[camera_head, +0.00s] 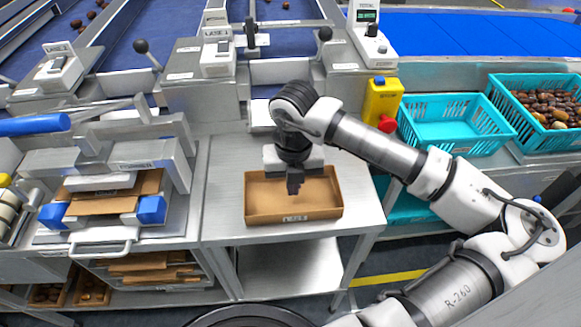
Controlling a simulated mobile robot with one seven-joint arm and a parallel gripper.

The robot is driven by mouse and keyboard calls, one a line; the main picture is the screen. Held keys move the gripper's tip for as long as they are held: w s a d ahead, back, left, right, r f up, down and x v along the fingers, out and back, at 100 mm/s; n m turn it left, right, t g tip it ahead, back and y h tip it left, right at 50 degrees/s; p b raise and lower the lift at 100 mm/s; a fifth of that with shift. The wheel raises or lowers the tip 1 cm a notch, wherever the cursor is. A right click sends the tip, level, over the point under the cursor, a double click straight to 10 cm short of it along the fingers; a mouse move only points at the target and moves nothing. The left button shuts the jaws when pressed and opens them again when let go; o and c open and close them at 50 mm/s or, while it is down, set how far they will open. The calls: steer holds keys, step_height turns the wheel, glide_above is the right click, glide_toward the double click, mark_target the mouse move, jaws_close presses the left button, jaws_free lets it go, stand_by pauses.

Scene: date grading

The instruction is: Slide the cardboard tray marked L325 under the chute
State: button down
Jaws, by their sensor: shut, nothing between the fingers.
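A brown cardboard tray (262,205) sits on the grey metal table (226,180), near its front edge. A small white label shows on its front wall, but the writing is too small to read. The tray looks empty. My gripper (295,188) points down over or inside the tray, right of its middle. Its fingers are shut with nothing held; I cannot tell if they touch the tray. Behind the tray, a grey chute (262,112) opens toward the table, partly hidden by my arm.
A former with cardboard sheets (110,200) stands left of the table. On the right are an empty turquoise crate (450,140), a crate of dates (500,95) and a yellow box with a red button (382,100). The table is bare between tray and chute.

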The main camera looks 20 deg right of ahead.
steer(key=w, duration=0.1)
steer(key=w+p, duration=0.1)
steer(key=w+d+p, duration=0.1)
steer(key=shift+w+f, duration=0.3)
steer(key=shift+f, duration=0.1)
steer(key=shift+w+f, duration=0.1)
steer(key=shift+w, duration=0.1)
